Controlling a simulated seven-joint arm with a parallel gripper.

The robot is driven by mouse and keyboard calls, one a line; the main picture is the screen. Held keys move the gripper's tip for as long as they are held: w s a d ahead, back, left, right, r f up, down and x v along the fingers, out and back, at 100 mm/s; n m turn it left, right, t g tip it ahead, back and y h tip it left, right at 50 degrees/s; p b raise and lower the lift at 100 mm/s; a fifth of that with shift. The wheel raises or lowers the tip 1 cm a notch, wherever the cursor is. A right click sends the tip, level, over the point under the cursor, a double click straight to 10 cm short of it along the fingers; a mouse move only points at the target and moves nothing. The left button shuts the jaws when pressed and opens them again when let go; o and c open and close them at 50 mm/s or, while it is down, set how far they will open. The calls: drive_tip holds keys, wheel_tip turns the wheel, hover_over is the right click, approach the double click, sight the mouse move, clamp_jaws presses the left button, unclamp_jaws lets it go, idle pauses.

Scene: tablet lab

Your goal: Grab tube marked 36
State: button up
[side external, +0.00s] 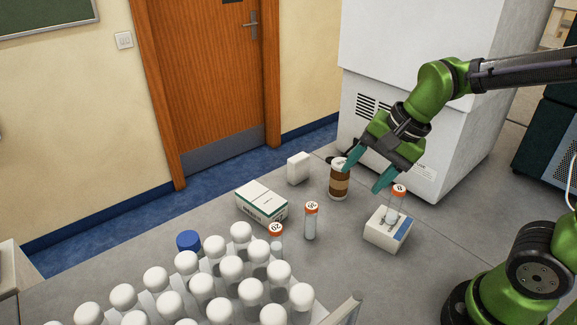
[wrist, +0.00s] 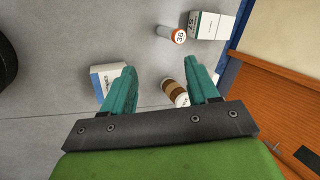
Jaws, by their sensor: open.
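The tube marked 36 (wrist: 171,31) has an orange-rimmed cap and shows at the top of the wrist view, near a white-and-green box. A tube with a similar cap (side external: 311,222), which appears to be the same one, stands upright on the bench in the side view; its number is small there. My gripper (side external: 368,172) is open and empty, above the bench and beside the brown-banded jar, to the right of that tube. In the wrist view my gripper's fingers (wrist: 162,72) are spread apart, with the tube beyond them.
A brown-banded jar (side external: 339,181) stands close to my gripper. Another orange-capped tube (side external: 398,202) is at a small white-and-blue device (side external: 378,237). A white-and-green box (side external: 258,205), a tube marked 20 (side external: 276,238) and several white-capped bottles (side external: 231,269) crowd the left.

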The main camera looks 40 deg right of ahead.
drive_tip(key=w+f+m, duration=0.2)
drive_tip(key=w+m, duration=0.1)
drive_tip(key=m, duration=1.3)
approach(309, 215)
drive_tip(key=shift+g, duration=0.4)
drive_tip(key=x, duration=0.4)
drive_tip(key=w+d+x, duration=0.1)
drive_tip(key=x, duration=0.1)
drive_tip(key=shift+x, duration=2.7)
drive_tip(key=shift+w+d, duration=0.15)
drive_tip(key=c, duration=1)
